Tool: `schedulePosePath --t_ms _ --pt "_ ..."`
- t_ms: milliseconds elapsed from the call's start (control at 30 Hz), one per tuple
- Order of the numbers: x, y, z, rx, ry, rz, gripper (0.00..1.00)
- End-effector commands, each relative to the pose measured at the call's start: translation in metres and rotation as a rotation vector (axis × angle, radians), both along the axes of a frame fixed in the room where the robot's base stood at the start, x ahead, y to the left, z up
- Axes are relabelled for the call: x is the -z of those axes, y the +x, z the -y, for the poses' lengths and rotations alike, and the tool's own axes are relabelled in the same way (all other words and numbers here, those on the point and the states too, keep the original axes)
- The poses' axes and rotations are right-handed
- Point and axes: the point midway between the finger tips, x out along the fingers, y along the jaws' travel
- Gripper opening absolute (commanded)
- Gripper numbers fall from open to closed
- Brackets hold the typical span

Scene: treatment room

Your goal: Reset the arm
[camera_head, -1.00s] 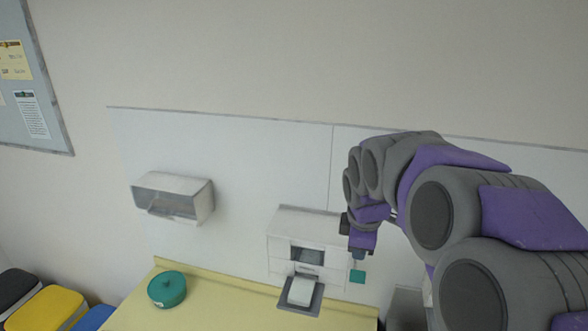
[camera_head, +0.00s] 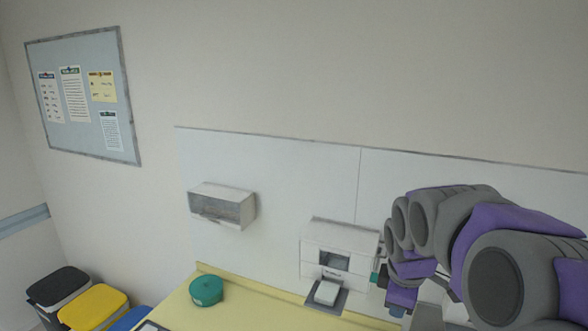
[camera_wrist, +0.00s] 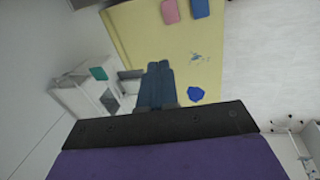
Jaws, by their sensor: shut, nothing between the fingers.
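My arm (camera_head: 497,235), grey and purple, is folded at the right side of the head view. My gripper (camera_wrist: 160,67) shows in the wrist view as two dark blue fingers pressed together, with nothing between them. They are seen over the yellow counter top (camera_wrist: 135,28), apparently above it; the height is hard to tell. In the head view the fingers cannot be made out clearly near the lower right.
A white dispenser unit (camera_head: 337,236) stands close left of my arm. A teal round tin (camera_head: 206,291) sits on the yellow counter (camera_head: 240,307). A wall dispenser (camera_head: 222,205) hangs above. Bins (camera_head: 95,306) stand at lower left. Pink (camera_wrist: 170,11) and blue (camera_wrist: 201,7) items lie farther along.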

Motion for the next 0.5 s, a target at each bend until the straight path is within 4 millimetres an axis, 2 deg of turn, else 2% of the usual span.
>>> schedulePosePath --t_ms 267,433,500 --pt "0.041 -0.049 -0.019 0.157 0.049 -0.046 0.0" --pt "0.077 -0.092 -0.032 0.309 0.082 -0.091 0.0" --pt "0.098 -0.117 -0.037 0.396 0.094 -0.116 0.0"
